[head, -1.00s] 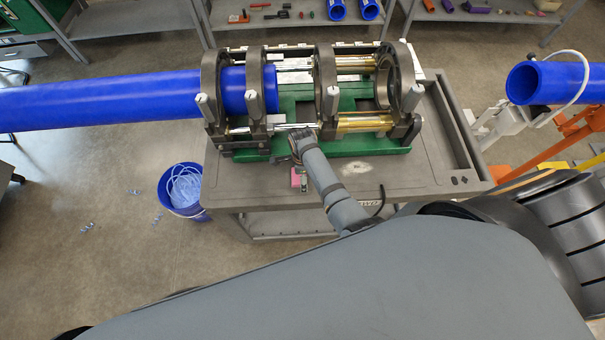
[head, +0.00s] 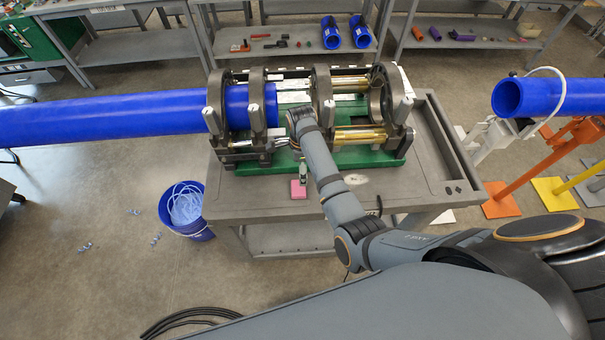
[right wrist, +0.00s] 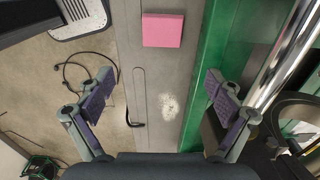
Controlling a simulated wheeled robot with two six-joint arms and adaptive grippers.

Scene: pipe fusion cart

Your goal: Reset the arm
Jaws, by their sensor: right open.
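My right arm (head: 325,175) reaches in from the lower right over the cart. Its gripper (head: 297,156) hangs at the near side of the fusion machine, partly hidden by the wrist. In the right wrist view the gripper (right wrist: 155,92) is open and empty, its two fingers wide apart above the cart's edge. A pink block (right wrist: 162,30) lies flat on the cart top beyond the fingers; it also shows in the head view (head: 299,191). My left gripper is out of view.
The fusion machine (head: 358,158) with its green base and dark ring clamps stands on the grey cart (head: 430,150). A long blue pipe (head: 110,115) enters from the left through the clamps. Another blue pipe (head: 560,97) is at right. A blue bucket (head: 190,210) stands on the floor left.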

